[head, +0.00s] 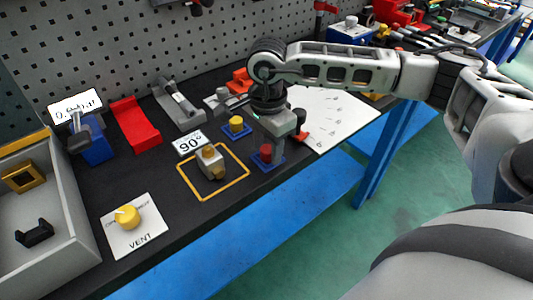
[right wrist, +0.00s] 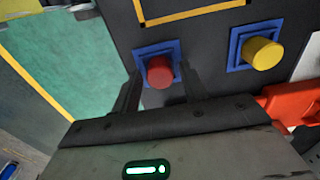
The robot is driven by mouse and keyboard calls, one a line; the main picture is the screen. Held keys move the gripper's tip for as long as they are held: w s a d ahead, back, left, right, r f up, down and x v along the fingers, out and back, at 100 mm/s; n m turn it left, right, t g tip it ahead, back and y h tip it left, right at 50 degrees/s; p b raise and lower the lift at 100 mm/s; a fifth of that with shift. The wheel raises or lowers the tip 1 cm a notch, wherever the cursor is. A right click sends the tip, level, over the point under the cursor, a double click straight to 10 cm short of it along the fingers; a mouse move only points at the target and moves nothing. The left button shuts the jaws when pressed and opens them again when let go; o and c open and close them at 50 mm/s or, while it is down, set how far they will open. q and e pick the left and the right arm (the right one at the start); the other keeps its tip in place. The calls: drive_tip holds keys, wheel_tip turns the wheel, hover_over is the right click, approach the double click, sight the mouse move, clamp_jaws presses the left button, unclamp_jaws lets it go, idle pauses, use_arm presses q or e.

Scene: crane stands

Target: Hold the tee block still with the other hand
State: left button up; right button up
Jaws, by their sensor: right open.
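The tee block (head: 210,162), a pale grey block with brass-coloured ends, sits inside a yellow square outline (head: 184,180) on the dark bench. My right gripper (head: 271,152) is to the right of the tee block, apart from it, pointing down over a red round knob (head: 265,151) on a blue base. In the right wrist view the gripper (right wrist: 160,85) is open, its fingers on either side of the red knob (right wrist: 160,71); contact cannot be told. The tee block is outside the right wrist view. My left gripper is not in view.
A yellow knob (head: 236,123) on a blue base stands behind the red one, near a 90° card (head: 189,142). A VENT plate (head: 134,226) with a yellow dial and a grey bin (head: 70,205) are at left. A white sheet (head: 335,115) lies right.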

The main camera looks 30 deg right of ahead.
sight(267, 148)
drive_tip(key=c, duration=0.9)
drive_tip(key=shift+r+p, duration=0.95)
drive_tip(key=shift+r, duration=0.85)
